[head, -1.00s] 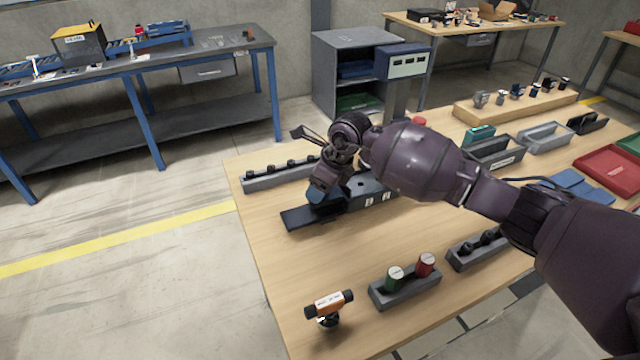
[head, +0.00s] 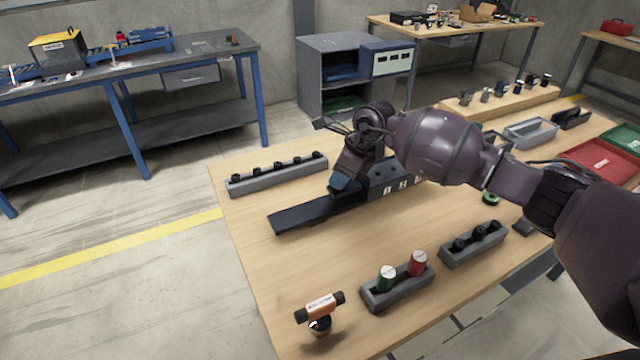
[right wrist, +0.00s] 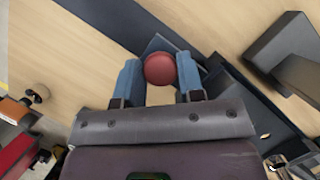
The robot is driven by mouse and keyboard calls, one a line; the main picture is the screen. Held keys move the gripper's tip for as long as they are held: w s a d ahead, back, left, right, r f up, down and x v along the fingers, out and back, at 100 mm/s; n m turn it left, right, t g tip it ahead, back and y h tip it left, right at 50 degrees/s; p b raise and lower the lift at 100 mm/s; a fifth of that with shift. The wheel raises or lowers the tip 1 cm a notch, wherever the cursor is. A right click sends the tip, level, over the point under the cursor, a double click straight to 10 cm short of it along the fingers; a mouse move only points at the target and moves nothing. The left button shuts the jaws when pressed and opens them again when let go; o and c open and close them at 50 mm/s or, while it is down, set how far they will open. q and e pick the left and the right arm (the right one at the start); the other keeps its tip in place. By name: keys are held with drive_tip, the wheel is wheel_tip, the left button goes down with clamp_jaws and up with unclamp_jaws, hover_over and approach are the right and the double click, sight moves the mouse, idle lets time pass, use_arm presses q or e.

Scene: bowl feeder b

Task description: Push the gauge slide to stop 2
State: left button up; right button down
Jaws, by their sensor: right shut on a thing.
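The gauge has a long dark rail (head: 300,215) lying on the wooden bench and a dark block with white number labels (head: 405,186) at its right part. My right gripper (head: 341,188) is low over the rail, just left of the labelled block. In the right wrist view its two blue fingers (right wrist: 160,65) are shut on the round red knob (right wrist: 160,69) of the slide. The knob is hidden in the head view by the gripper. I cannot read clearly which stop the slide is at. My left gripper is not in view.
A grey rack with several black knobs (head: 278,176) stands behind the rail. In front are a holder with a green and a red cylinder (head: 400,290), a smaller grey holder (head: 474,245), and an orange-and-black tool (head: 320,309). Bare bench lies between them and the rail.

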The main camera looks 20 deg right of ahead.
drive_tip(key=shift+w+d, duration=0.15)
drive_tip(key=shift+d, duration=0.4)
drive_tip(key=c, duration=0.8)
unclamp_jaws()
drive_tip(key=shift+a, duration=0.1)
drive_tip(key=shift+o, duration=0.2)
drive_tip(key=v, duration=1.1)
drive_tip(key=shift+f, duration=0.1)
